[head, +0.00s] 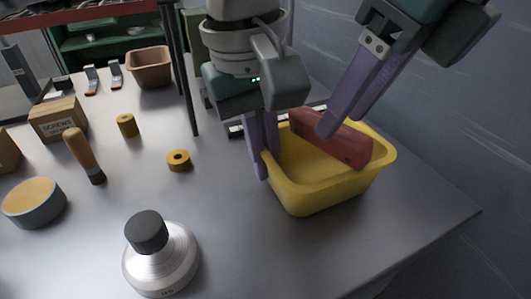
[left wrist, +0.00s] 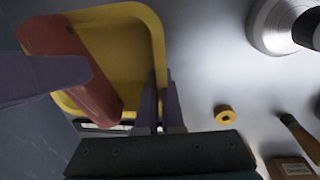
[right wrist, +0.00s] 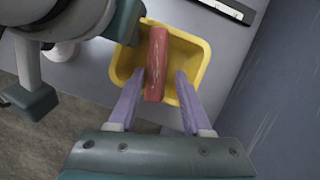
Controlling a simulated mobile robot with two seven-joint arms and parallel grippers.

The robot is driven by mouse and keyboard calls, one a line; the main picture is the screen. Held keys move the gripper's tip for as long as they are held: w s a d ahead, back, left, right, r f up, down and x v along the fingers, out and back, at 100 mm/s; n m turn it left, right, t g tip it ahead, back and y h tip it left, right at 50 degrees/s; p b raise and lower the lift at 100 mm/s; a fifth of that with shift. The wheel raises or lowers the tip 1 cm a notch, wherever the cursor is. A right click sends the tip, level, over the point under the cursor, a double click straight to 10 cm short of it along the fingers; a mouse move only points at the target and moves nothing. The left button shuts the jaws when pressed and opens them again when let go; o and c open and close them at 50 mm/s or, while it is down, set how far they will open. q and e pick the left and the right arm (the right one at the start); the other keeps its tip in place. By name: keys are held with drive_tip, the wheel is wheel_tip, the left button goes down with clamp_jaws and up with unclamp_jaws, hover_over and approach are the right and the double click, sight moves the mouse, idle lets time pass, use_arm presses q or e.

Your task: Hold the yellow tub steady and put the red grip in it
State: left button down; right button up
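The yellow tub (head: 318,199) stands on the table near its right edge. My left gripper (head: 264,165) is shut on the tub's left wall, one finger inside and one outside; the wall between the fingers also shows in the left wrist view (left wrist: 159,72). The red grip (head: 343,143) lies slanted in the tub's opening; I cannot tell whether it touches the floor of the tub. My right gripper (head: 335,125) is above the tub. In the right wrist view its fingers are open, one on each side of the red grip (right wrist: 157,65), with gaps showing.
A weight with a black knob (head: 160,262), a yellow ring (head: 179,161), a wooden-handled tool (head: 84,156) and a round yellow-topped piece (head: 34,202) stand to the left. A brown bin (head: 149,67) and a cardboard box (head: 58,119) are farther back. The table before the tub is clear.

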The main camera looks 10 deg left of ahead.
drive_tip(key=shift+o, duration=0.9)
drive_tip(key=v, duration=1.2)
drive_tip(key=shift+r, duration=0.1)
use_arm(q)
drive_tip(key=c, duration=1)
unclamp_jaws()
drive_tip(key=shift+r, duration=0.1)
